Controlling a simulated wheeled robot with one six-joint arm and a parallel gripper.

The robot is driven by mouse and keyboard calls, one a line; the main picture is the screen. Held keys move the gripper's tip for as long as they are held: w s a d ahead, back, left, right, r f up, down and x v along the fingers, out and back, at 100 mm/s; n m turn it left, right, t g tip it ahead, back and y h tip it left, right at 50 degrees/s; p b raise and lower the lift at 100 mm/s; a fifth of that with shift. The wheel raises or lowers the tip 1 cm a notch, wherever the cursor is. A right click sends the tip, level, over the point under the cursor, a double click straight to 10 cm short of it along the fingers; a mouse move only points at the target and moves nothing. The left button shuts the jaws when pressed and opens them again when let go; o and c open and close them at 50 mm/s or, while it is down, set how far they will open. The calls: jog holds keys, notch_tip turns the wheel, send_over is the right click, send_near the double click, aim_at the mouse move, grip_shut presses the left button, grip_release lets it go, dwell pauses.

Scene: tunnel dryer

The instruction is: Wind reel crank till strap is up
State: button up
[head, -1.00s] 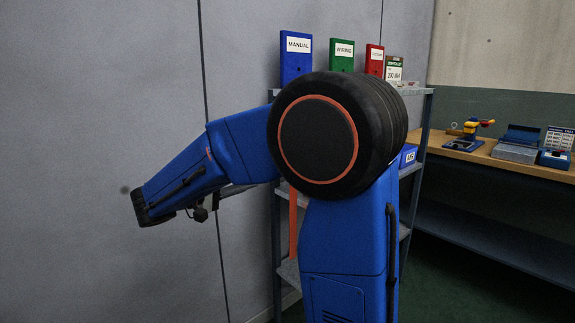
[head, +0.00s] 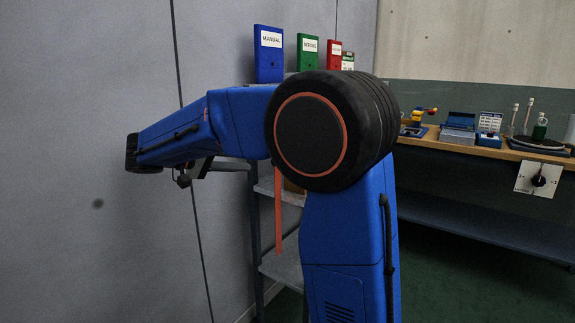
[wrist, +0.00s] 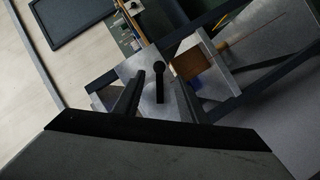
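An orange strap (head: 278,210) hangs straight down by the shelf unit in the head view, partly behind my blue arm. My gripper (wrist: 160,92) shows in the wrist view as two dark fingers standing apart, empty. Between them in the picture is a dark bar with a round end (wrist: 159,69) against a grey plate (wrist: 140,65); it may be the crank, but I cannot tell. Whether the fingers touch it is unclear.
A grey shelf unit (head: 281,269) with blue, green and red binders stands against the wall behind my arm. A workbench (head: 480,150) with tools stands at the right, with a knob plate (head: 527,184) on its front edge. A brown box (wrist: 190,62) shows in the wrist view.

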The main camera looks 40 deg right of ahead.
jog(key=x, duration=1.4)
jog(key=shift+d, duration=0.1)
grip_shut()
